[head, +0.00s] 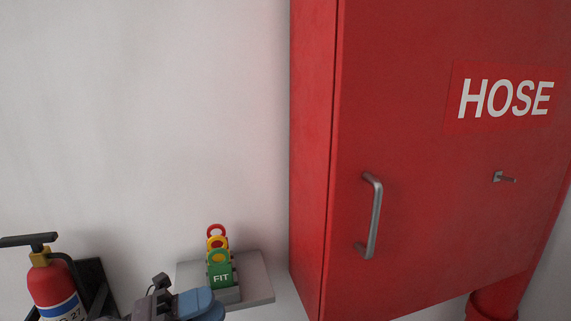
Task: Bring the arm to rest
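My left gripper (206,305) comes in at the bottom edge, left of centre, with a dark body and blue fingertips pointing right. It is partly cut off by the frame. Its two blue fingertips overlap in the view, so any gap between them does not show. I see nothing held in it. The fingertips are just below and in front of a small grey shelf (255,279); I cannot tell whether they touch it. My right gripper is out of view.
Green "FIT" (221,279), yellow and red tags stand in a holder on the shelf. A fire extinguisher (50,287) is at lower left. A red hose cabinet (420,120), its door shut, with a metal handle (373,215) and small latch (503,178), fills the right. The upper left wall is bare.

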